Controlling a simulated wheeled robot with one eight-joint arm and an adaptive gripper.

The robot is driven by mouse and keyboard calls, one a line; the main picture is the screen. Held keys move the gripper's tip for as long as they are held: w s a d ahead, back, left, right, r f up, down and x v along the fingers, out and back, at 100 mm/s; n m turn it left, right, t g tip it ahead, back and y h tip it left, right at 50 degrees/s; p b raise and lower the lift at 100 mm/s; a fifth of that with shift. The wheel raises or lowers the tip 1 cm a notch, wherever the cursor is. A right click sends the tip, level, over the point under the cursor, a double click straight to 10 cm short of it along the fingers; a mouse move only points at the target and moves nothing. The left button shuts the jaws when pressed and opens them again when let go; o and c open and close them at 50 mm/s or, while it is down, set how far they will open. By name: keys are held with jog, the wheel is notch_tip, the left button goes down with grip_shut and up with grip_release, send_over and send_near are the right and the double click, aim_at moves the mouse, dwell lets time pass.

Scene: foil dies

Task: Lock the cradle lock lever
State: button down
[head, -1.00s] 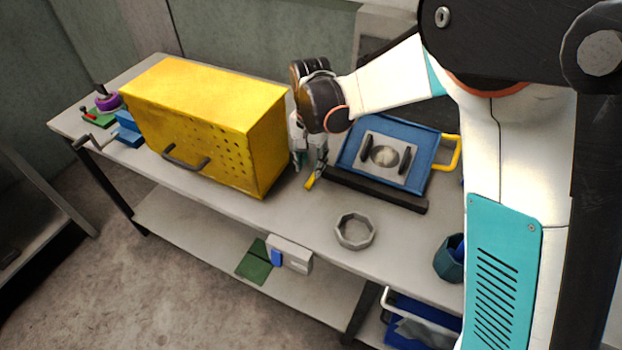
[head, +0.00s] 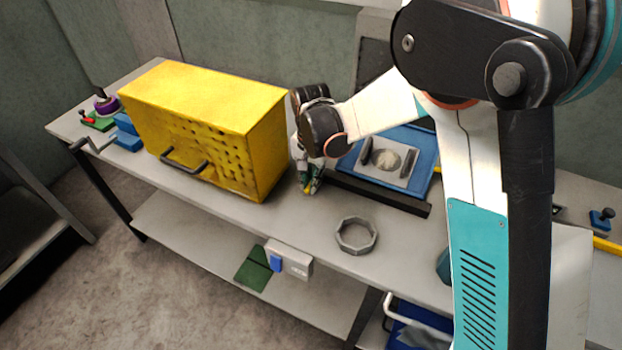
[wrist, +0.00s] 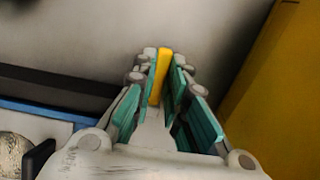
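The cradle is a blue tray (head: 422,183) on a dark base bar (head: 385,194), holding a pale plate with a round recess and two black handles. The yellow lock lever (head: 306,190) shows as a small tip at the bar's left end. My gripper (head: 309,186) is down over it, and hides most of it. In the wrist view the lever (wrist: 163,72) stands between the teal-padded fingertips of my gripper (wrist: 166,75). It is close to the left finger, with a narrow gap to the right one, so the fingers look open around it.
A yellow perforated box (head: 205,120) with a dark handle stands close left of my gripper. A grey ring (head: 356,235) lies at the table's front edge. The tabletop between box and ring is clear. A grey device (head: 290,262) sits on the lower shelf.

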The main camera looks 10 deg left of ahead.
jog(key=shift+w+d+r+g+y, duration=0.1)
jog(key=shift+w+r+g+y, duration=0.15)
jog(key=shift+g, duration=0.3)
jog(key=shift+w+d+r+g+y, duration=0.15)
jog(key=shift+r+g, duration=0.1)
jog(key=shift+g, duration=0.3)
jog(key=shift+w+d+r+g+y, duration=0.1)
jog(key=shift+w+r+g+y, duration=0.25)
jog(key=shift+g, duration=0.55)
jog(key=shift+w+r+g+y, duration=0.25)
jog(key=shift+r+g, duration=0.05)
jog(key=shift+g, duration=0.6)
jog(key=c, duration=1.6)
grip_release()
jog(key=v, duration=1.2)
